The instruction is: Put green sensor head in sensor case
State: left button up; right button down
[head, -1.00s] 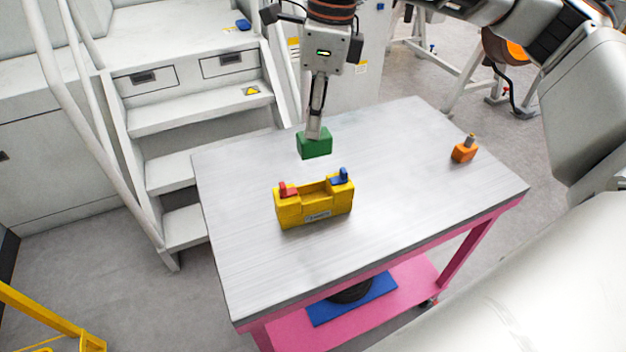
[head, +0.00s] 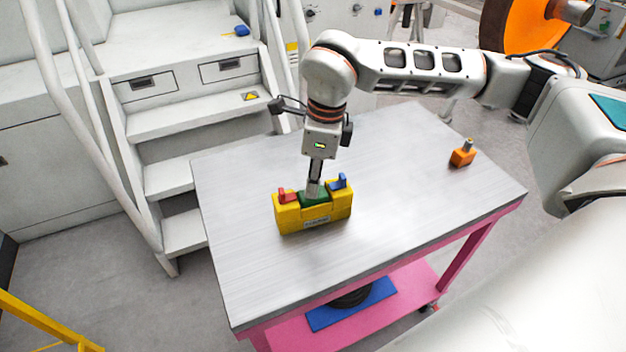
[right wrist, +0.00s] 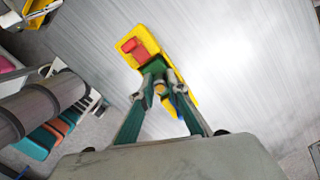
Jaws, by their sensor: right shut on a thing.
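The yellow sensor case (head: 290,217) stands on the table, with a red piece (head: 288,195) at its left end and a blue piece (head: 339,181) at its right end. The green sensor head (head: 313,199) sits down in the case's middle recess, between those two pieces. My right gripper (head: 313,189) is directly above, shut on the green head. In the right wrist view the fingers (right wrist: 160,82) close on the green head, over the yellow case (right wrist: 127,40); the fingers partly hide the head. My left gripper is not in view.
The metal table top (head: 400,200) is mostly clear. A small orange block with a grey knob (head: 462,157) stands near its right edge. White steps (head: 195,120) with a handrail stand left of the table. A blue mat (head: 352,305) lies on the pink lower shelf.

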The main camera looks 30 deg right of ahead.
aim_at(320, 194)
jog(key=shift+f, duration=0.2)
jog(key=c, duration=2)
grip_release()
jog(key=shift+r, duration=0.1)
jog(key=r, duration=0.8)
jog(key=d+r, duration=0.1)
jog(key=r, duration=0.3)
jog(key=shift+s+d+r, duration=0.1)
jog(key=shift+s+r, duration=0.05)
jog(key=shift+s, duration=0.25)
